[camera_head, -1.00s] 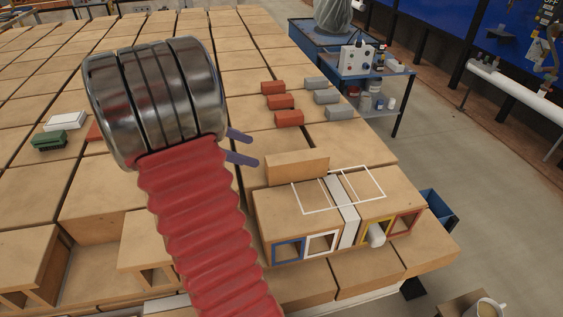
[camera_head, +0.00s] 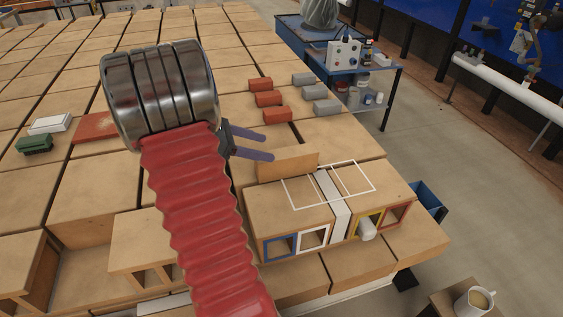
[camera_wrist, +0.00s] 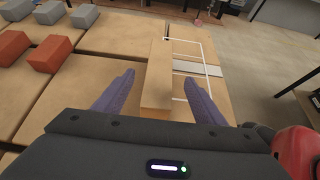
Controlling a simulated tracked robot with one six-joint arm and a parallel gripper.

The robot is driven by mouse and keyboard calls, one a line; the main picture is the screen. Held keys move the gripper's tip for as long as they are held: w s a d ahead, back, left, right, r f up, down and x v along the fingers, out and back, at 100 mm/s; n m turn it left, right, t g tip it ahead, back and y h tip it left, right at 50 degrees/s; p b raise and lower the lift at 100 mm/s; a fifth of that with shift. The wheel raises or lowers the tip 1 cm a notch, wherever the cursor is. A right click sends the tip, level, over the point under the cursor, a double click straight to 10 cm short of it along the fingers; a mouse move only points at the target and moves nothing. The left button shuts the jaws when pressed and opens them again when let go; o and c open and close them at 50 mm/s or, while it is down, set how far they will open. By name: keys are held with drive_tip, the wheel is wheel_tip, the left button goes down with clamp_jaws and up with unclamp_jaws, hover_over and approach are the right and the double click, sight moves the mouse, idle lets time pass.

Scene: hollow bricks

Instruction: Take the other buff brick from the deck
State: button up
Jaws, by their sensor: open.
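A long buff brick (camera_head: 287,166) lies on the buff deck (camera_head: 262,215), beside a white outlined rectangle (camera_head: 300,204). My gripper (camera_head: 270,146) is open, its two purple fingers pointing right toward the brick's upper left side. In the wrist view my gripper (camera_wrist: 160,76) has one finger on each side of the buff brick (camera_wrist: 157,92), which runs lengthwise between them. Gaps show between fingers and brick, so the jaws are not closed on it. The height of the fingers above the brick is hard to tell.
Several red bricks (camera_head: 267,99) and grey bricks (camera_head: 314,92) stand farther back. A white cylinder (camera_head: 367,231) sticks out of the yellow one.

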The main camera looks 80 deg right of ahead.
sight(286, 152)
drive_tip(key=shift+x, duration=2.05)
drive_tip(key=shift+x, duration=2.65)
drive_tip(key=c, duration=1.5)
clamp_jaws()
drive_tip(key=shift+r, duration=0.1)
wheel_tip(286, 152, up, 10)
